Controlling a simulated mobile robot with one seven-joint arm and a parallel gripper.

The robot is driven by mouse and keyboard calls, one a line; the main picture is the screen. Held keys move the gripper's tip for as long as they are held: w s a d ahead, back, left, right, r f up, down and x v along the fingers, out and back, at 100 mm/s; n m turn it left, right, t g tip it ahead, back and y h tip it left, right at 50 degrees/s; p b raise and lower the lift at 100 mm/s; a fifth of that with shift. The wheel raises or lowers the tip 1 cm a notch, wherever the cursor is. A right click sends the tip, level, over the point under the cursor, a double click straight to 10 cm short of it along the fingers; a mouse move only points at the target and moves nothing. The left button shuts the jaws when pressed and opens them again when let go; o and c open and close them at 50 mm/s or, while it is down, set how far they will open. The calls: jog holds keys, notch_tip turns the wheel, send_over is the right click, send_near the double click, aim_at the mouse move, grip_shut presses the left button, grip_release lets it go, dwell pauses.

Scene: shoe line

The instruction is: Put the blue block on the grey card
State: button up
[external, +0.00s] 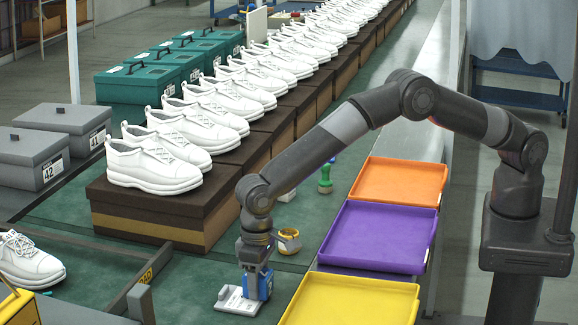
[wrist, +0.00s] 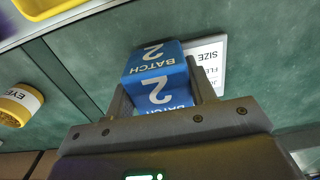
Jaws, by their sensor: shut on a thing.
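The blue block (external: 266,284) is held between the two fingers of my gripper (external: 254,284), low over the green surface. In the wrist view the block (wrist: 155,75) shows "BATCH 2" in white on two faces, with my gripper's fingers (wrist: 160,95) on either side of it. The grey card (external: 234,304) lies flat on the green surface, and the block is at its right end in the external view. In the wrist view the card (wrist: 208,56), printed with "SIZE", is partly hidden behind the block. I cannot tell whether the block touches the card.
A yellow tray (external: 350,302), purple tray (external: 378,236) and orange tray (external: 400,182) line the right edge. A yellow tub (external: 287,241) stands behind my gripper. White shoes on brown boxes (external: 150,218) are to the left.

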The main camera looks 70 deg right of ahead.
jog(key=o, duration=1)
jog(key=shift+f, duration=0.1)
notch_tip(320, 180, up, 12)
jog(key=r, duration=0.1)
jog(key=s+d+r+t+y, duration=0.1)
jog(key=s+d+r, duration=0.2)
jog(key=d+r, duration=0.95)
jog(key=s+d+r+t, duration=0.1)
jog(key=s+d+r, duration=0.3)
jog(key=d+r, duration=0.8)
jog(key=s+d+t, duration=0.2)
jog(key=s+d, duration=0.9)
jog(key=d, duration=0.5)
jog(key=shift+t+h, duration=0.5)
jog(key=shift+t, duration=0.3)
jog(key=s+d+f, duration=0.1)
jog(key=s+d, duration=0.1)
jog(key=s, duration=0.3)
jog(key=s+d+f, duration=0.2)
jog(key=s+d, duration=0.1)
jog(key=s, duration=0.2)
jog(key=s+d+f, duration=0.2)
jog(key=s, duration=0.3)
jog(key=shift+d, duration=0.25)
